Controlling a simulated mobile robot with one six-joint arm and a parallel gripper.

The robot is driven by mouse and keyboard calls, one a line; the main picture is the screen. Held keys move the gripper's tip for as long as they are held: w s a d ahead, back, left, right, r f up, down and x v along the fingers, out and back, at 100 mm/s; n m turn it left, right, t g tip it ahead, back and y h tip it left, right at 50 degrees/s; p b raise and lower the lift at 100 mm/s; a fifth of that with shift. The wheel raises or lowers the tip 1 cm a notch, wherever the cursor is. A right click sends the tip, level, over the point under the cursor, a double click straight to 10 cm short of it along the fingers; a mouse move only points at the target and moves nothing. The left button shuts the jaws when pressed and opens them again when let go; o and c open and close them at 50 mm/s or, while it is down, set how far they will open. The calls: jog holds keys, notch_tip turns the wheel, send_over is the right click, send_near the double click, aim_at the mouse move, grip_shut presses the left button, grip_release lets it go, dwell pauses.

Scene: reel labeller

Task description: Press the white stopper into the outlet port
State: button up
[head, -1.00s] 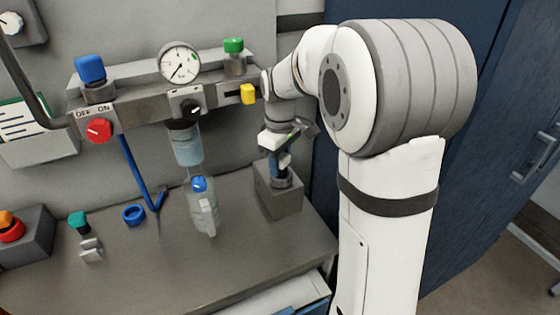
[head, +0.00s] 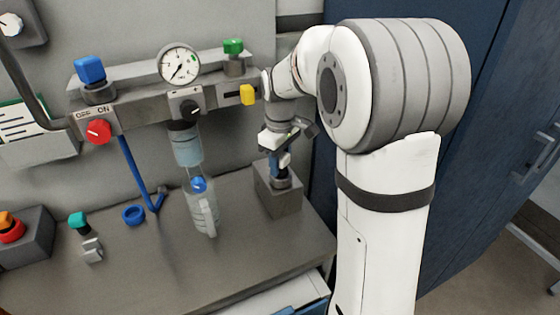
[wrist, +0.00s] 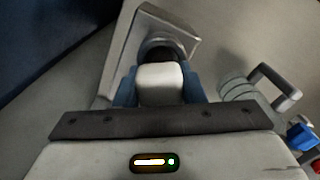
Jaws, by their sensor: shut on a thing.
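The white stopper (wrist: 160,84) is held between the blue fingers of my gripper (wrist: 159,90) in the wrist view. My gripper is shut on it. In the head view the stopper (head: 285,160) shows as a small white patch at my gripper (head: 279,162). The outlet port (head: 281,182) is a round grey collar on top of a grey block (head: 279,203), just below my gripper. In the wrist view the port's dark ring (wrist: 161,50) shows just beyond the stopper, which hides part of it. I cannot tell whether the stopper touches the port.
A clear bottle with a blue cap (head: 204,214) stands left of the block, under a hanging filter cup (head: 187,148). A manifold with a gauge (head: 179,64) and a yellow knob (head: 247,94) is above.

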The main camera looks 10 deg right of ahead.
jog(key=shift+f, duration=0.1)
jog(key=shift+f, duration=0.3)
jog(key=shift+r, duration=0.15)
jog(key=shift+a+r, duration=0.1)
jog(key=shift+a+r, duration=0.1)
jog(key=shift+r, duration=0.05)
dwell(0.4)
jog(key=shift+f, duration=0.4)
jog(key=shift+s+d+r, duration=0.15)
jog(key=shift+d+r, duration=0.05)
jog(key=shift+r, duration=0.25)
